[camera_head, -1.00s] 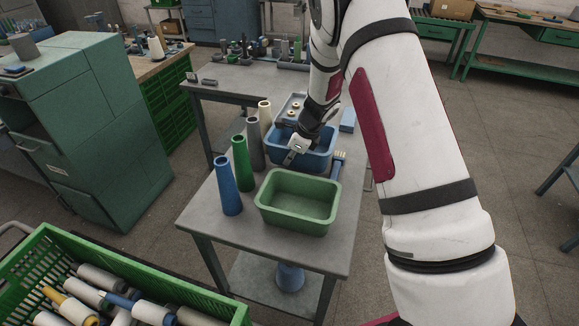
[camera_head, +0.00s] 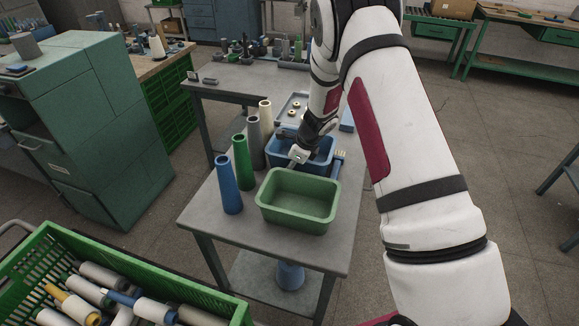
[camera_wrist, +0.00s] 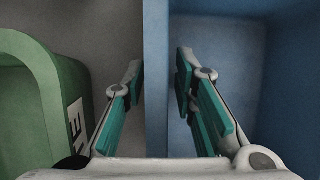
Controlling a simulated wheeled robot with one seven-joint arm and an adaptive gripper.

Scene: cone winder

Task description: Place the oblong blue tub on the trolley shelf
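The oblong blue tub (camera_head: 318,158) stands on the grey tabletop, behind the green tub (camera_head: 298,200). My gripper (camera_head: 297,157) reaches down at the blue tub's near left part. In the wrist view, my open gripper (camera_wrist: 160,78) has one finger on each side of the blue tub's wall (camera_wrist: 156,100). The left finger is close to the wall; contact is not clear. The right finger is inside the tub. A lower shelf (camera_head: 262,283) shows under the tabletop; I cannot tell whether it is the trolley shelf.
A blue cone (camera_head: 228,185), a green cone (camera_head: 242,162) and other cones stand left of the tubs. The green tub also shows beside my gripper in the wrist view (camera_wrist: 45,110). Another blue cone (camera_head: 290,275) stands on the lower shelf. A green crate (camera_head: 130,268) is at front left.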

